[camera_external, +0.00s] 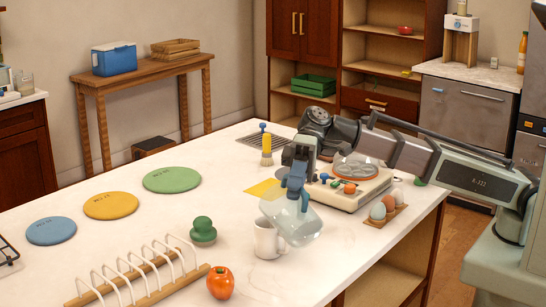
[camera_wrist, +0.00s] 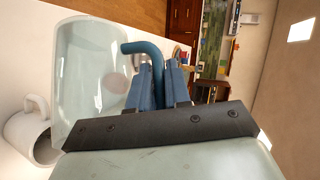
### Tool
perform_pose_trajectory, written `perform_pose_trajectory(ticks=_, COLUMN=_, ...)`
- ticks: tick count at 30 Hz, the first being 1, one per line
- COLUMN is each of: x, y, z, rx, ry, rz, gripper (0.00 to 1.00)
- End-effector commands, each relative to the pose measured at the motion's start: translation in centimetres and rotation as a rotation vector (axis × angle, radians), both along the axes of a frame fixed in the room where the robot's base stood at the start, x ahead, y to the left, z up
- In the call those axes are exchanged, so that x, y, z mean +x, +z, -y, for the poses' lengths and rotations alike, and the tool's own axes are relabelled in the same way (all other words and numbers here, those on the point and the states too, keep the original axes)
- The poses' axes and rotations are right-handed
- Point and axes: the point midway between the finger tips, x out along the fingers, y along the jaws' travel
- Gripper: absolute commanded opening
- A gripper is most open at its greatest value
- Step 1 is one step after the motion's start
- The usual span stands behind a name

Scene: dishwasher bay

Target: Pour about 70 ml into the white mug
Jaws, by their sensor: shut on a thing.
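The white mug (camera_external: 267,241) stands upright on the white counter; it also shows at the lower left of the wrist view (camera_wrist: 32,138). A clear, pale jug (camera_external: 298,222) with a blue handle (camera_wrist: 142,47) is held just above and to the right of the mug in the external view, overlapping its rim in the picture. The jug looks tilted. My gripper (camera_external: 296,181) is shut on the jug's handle. In the wrist view the jug (camera_wrist: 88,75) fills the upper left, close to the mug. I cannot make out a liquid level or a stream, and the mug's inside is hidden.
Coloured discs (camera_external: 111,205) lie at the left.

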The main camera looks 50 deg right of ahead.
Motion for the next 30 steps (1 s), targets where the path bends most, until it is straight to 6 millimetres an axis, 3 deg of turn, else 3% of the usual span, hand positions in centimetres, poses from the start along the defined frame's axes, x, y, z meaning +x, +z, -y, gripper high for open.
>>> perform_pose_trajectory(ticks=12, x=-3.6, y=-3.2, z=-1.0, rx=-0.095, ry=0.003, rz=0.291, gripper=0.0)
perform_pose_trajectory(ticks=30, x=-4.7, y=-5.4, z=-1.6, rx=-0.153, ry=0.002, rz=0.464, gripper=0.0)
